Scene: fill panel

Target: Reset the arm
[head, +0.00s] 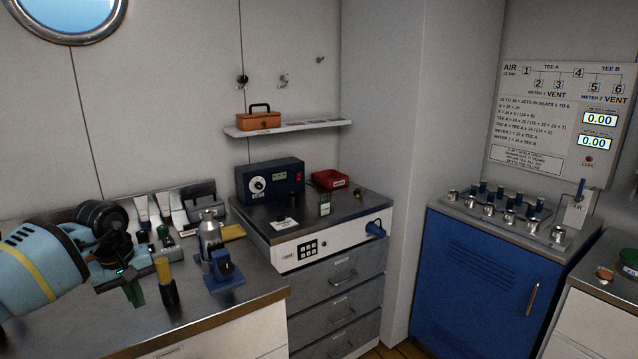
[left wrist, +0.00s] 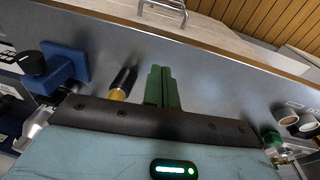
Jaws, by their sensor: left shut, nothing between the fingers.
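My left gripper (head: 134,292) hangs over the left counter, at the end of the blue and yellow arm. Its green fingers also show in the left wrist view (left wrist: 160,85), shut together with nothing between them. A black and yellow handled tool (head: 167,285) stands upright just right of the fingers in the head view. It also shows beside the fingers in the left wrist view (left wrist: 122,82). My right gripper is in neither view.
A blue stand (head: 222,274) and a silver bottle (head: 210,235) are right of the tool. Several holders (head: 160,215) line the wall behind. The counter's front edge (head: 230,306) is clear. A blue cabinet (head: 470,275) with several silver fittings stands at the right.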

